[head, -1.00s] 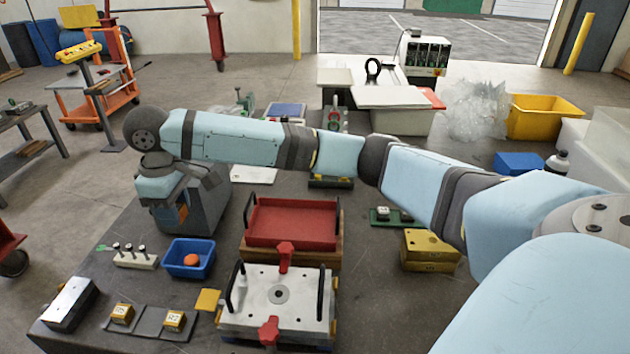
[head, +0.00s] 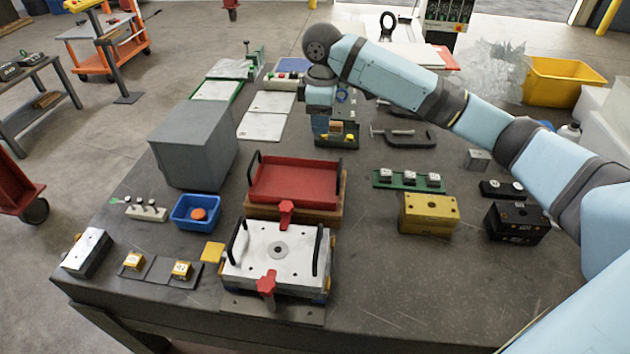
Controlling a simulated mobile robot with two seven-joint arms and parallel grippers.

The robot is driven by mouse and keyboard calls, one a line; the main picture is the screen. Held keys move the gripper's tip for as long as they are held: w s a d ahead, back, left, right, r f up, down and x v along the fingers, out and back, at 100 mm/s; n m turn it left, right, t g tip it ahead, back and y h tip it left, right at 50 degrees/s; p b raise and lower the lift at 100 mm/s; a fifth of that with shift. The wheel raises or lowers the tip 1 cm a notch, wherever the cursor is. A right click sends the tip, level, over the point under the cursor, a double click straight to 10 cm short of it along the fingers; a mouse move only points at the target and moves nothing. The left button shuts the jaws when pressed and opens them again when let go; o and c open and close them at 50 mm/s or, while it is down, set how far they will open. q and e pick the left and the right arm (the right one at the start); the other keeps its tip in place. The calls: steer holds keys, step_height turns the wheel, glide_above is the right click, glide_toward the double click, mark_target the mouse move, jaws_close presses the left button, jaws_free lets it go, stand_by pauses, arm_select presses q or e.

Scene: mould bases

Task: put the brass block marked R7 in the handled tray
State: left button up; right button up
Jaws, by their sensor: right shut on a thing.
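My right gripper (head: 325,112) points down at the back middle of the bench. It is shut on a small brass block (head: 335,127); the block's mark cannot be read. The block shows in front of or just above a dark holder (head: 322,139) with a yellow part; I cannot tell if they touch. The handled tray (head: 295,178) is red with black handles at both ends. It sits empty on a brown base, nearer than the gripper. Two other brass blocks, one at the left (head: 133,262) and one beside it (head: 181,269), rest on dark plates. My left gripper is not in view.
A silver mould plate (head: 262,262) with black handles and red clamps stands in front of the tray. A tall grey box (head: 190,150) stands to its left, beside a blue bin (head: 195,213). Yellow (head: 428,215) and black (head: 516,224) blocks stand right. The front right bench is clear.

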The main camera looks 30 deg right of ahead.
mark_target(320, 188)
step_height(320, 188, down, 18)
steer(key=shift+f+p, duration=0.2)
steer(key=shift+p, duration=0.5)
steer(key=o, duration=1.1)
steer(key=shift+f, duration=0.15)
steer(key=shift+c, duration=0.2)
step_height(320, 188, up, 12)
steer(key=b, duration=0.1)
steer(key=shift+r, duration=0.2)
